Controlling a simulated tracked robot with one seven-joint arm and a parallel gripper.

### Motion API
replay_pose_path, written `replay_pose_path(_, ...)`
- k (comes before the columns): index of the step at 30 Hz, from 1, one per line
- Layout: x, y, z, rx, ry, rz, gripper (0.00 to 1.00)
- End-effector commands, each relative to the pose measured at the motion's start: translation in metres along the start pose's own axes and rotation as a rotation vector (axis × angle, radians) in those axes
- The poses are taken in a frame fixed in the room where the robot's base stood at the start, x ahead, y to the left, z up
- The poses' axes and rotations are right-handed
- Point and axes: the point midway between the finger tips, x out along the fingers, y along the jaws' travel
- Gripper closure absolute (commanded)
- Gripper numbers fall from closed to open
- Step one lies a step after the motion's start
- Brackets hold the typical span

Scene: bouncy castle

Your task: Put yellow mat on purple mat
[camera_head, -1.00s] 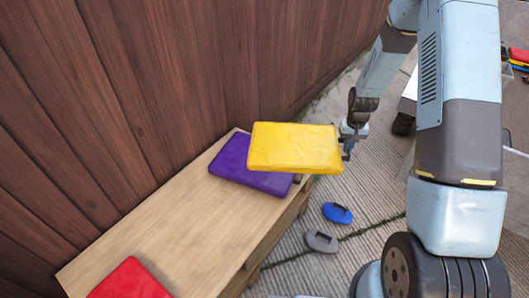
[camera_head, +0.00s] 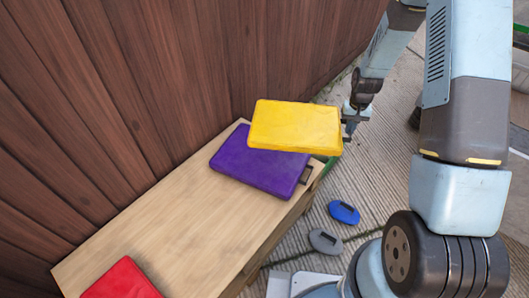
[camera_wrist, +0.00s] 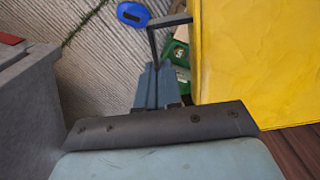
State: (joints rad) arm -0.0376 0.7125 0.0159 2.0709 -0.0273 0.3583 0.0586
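The yellow mat (camera_head: 296,125) is held up in the air, its lower-left part overlapping the purple mat in the head view. My gripper (camera_head: 347,128) is at the yellow mat's right end, shut on its dark handle. In the wrist view the yellow mat (camera_wrist: 258,60) fills the right side, and my gripper (camera_wrist: 158,85) meets the handle (camera_wrist: 166,22). The purple mat (camera_head: 250,165) lies flat at the far end of the wooden table; its back right part is hidden behind the yellow mat. Its dark handle (camera_head: 305,175) faces right.
The wooden table (camera_head: 180,220) stands along a brown plank wall (camera_head: 150,80). A red mat (camera_head: 122,280) lies at its near end, with bare wood between. A blue object (camera_head: 343,212) and a grey one (camera_head: 325,240) lie on the ground right of the table.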

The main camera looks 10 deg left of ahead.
Motion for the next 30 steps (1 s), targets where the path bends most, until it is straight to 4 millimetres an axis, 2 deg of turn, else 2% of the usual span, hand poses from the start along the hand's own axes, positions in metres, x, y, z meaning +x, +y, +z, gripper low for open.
replay_pose_path(5, 0.023, -0.028, 0.025, 0.093, -0.005, 0.0, 1.0)
replay_pose_path(8, 0.04, -0.055, 0.047, 0.164, -0.006, 0.0, 1.0)
replay_pose_path(11, 0.056, -0.084, 0.075, 0.241, -0.005, -0.001, 1.0)
replay_pose_path(15, 0.079, -0.122, 0.122, 0.362, -0.004, -0.003, 1.0)
replay_pose_path(21, 0.098, -0.148, 0.176, 0.5, -0.001, -0.006, 1.0)
replay_pose_path(24, 0.102, -0.153, 0.19, 0.535, 0.001, -0.009, 1.0)
replay_pose_path(26, 0.104, -0.154, 0.191, 0.547, 0.004, -0.01, 1.0)
replay_pose_path(30, 0.113, -0.155, 0.176, 0.555, 0.004, -0.01, 1.0)
